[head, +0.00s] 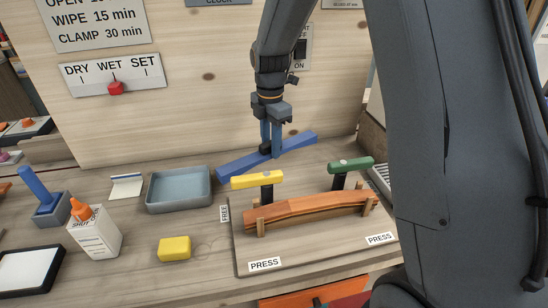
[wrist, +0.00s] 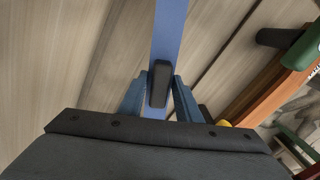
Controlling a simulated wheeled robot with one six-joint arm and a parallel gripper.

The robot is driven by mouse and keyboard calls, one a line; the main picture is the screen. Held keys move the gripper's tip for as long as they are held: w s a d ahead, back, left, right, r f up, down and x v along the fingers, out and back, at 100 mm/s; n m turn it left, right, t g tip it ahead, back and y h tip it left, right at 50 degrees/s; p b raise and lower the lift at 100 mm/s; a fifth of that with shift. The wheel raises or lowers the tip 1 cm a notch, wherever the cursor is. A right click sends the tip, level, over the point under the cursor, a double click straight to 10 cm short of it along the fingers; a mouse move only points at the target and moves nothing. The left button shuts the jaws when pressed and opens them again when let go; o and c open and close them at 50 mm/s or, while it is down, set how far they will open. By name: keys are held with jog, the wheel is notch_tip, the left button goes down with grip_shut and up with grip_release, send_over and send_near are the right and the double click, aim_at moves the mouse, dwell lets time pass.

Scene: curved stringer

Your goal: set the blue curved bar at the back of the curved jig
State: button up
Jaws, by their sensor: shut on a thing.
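The blue bar (head: 298,142) is held above the bench behind the jig, slanting up to the right in the head view. My gripper (head: 268,150) is shut on it near its middle. In the wrist view the blue bar (wrist: 168,35) runs up from between the fingers of my gripper (wrist: 159,92). The curved jig (head: 240,245) is a wooden board with short pegs, in front of and below the bar. Curved orange-brown strips (head: 310,208) sit between its pegs. A yellow-topped clamp (head: 257,180) and a green-topped clamp (head: 351,165) stand at its back.
A grey-blue tray (head: 180,207), a yellow block (head: 174,248), a white glue bottle (head: 96,235) and a holder with a blue handle (head: 47,207) stand left of the jig. A wooden wall (head: 190,120) rises behind the bench. My arm hides the right side.

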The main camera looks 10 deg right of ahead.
jog(key=shift+f+p, duration=0.45)
jog(key=shift+f, duration=1.85)
jog(key=shift+f, duration=0.1)
jog(key=o, duration=1.2)
notch_tip(320, 180, up, 12)
jog(key=b, duration=0.2)
jog(key=shift+b, duration=0.35)
